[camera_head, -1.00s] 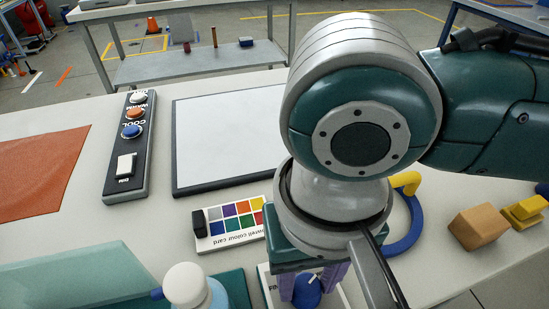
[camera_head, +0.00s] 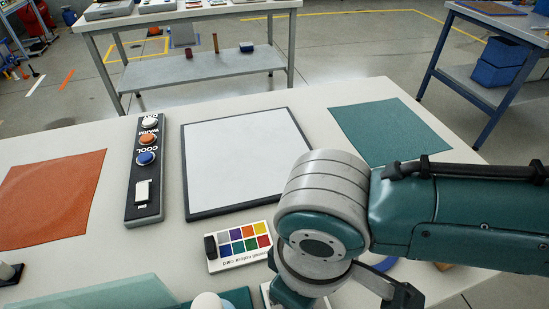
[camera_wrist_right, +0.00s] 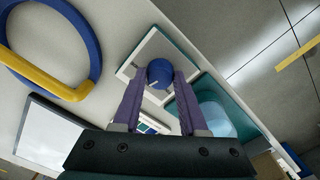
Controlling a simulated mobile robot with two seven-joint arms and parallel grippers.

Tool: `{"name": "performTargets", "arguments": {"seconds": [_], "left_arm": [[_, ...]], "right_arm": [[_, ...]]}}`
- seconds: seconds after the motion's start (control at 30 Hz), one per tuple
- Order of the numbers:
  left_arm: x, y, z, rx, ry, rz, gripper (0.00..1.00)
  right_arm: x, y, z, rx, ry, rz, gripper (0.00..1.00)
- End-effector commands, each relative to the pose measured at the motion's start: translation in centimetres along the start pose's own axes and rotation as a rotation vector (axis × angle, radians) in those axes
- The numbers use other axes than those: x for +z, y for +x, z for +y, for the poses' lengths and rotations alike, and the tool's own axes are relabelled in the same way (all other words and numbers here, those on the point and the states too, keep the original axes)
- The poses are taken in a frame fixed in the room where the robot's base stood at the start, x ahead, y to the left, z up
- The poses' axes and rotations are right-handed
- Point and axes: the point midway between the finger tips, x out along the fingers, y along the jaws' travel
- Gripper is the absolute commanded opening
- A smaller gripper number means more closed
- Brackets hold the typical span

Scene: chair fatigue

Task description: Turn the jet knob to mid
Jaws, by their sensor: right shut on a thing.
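The blue jet knob (camera_wrist_right: 160,72) sits on a white-edged plate (camera_wrist_right: 131,67) in the right wrist view. A small white mark shows on the knob's near side. My right gripper (camera_wrist_right: 160,77) has its two purple fingers on either side of the knob and is shut on it. In the head view my right arm reaches down to the bottom edge and hides the knob and fingers. Only a corner of the plate (camera_head: 266,293) shows there. I do not see my left gripper.
A colour card (camera_head: 240,246), a white-capped bottle (camera_head: 207,301) and a blue ring with a yellow part (camera_wrist_right: 92,45) are close to my right arm. A switch box (camera_head: 146,172), framed white board (camera_head: 245,152), orange mat (camera_head: 52,198) and teal mat (camera_head: 390,131) lie farther out.

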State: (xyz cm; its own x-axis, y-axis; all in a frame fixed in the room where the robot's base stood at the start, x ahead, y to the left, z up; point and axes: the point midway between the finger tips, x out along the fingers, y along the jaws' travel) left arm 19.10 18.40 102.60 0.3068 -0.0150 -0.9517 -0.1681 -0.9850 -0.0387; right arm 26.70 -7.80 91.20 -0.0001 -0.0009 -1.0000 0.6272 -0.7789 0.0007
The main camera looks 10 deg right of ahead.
Motion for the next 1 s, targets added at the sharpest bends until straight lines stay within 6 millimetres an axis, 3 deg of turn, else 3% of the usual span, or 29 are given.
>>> {"name": "performTargets", "arguments": {"seconds": [0.4, 1.0], "left_arm": [[-0.38, -1.17, -0.03, 0.001, -0.001, 0.000, 0.57], [-0.45, -1.28, 0.20, 0.007, -0.009, 0.001, 0.57]], "right_arm": [[0.01, -0.07, -0.05, -0.002, -0.228, 0.000, 0.00], [-0.03, -0.01, -0.06, -0.002, -0.274, 0.001, 0.00]]}}
